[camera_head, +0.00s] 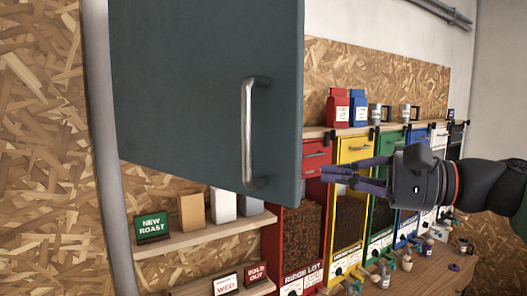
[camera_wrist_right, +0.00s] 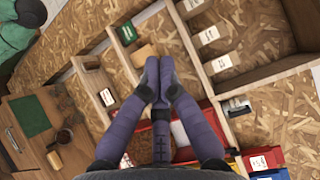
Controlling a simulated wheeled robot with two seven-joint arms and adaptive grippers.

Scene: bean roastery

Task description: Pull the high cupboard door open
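The dark teal cupboard door (camera_head: 190,80) fills the upper middle of the head view, its top cut off. Its upright metal handle (camera_head: 250,135) is near the door's right edge. The cupboard body does not show, so I cannot tell how far the door stands open. My right gripper (camera_head: 328,172) is to the right of the door and handle, fingers pointing left, apart from the handle. In the right wrist view its purple fingers (camera_wrist_right: 159,68) meet at the tips with nothing between them. The door is not recognisable in that view. My left gripper is not in view.
Below the door are shelves (camera_head: 205,237) with bags and signs. Coloured bean bins (camera_head: 345,215) line the wall behind my right gripper, with red and blue bags (camera_head: 338,108) above them. A grey post (camera_head: 108,180) stands at the left.

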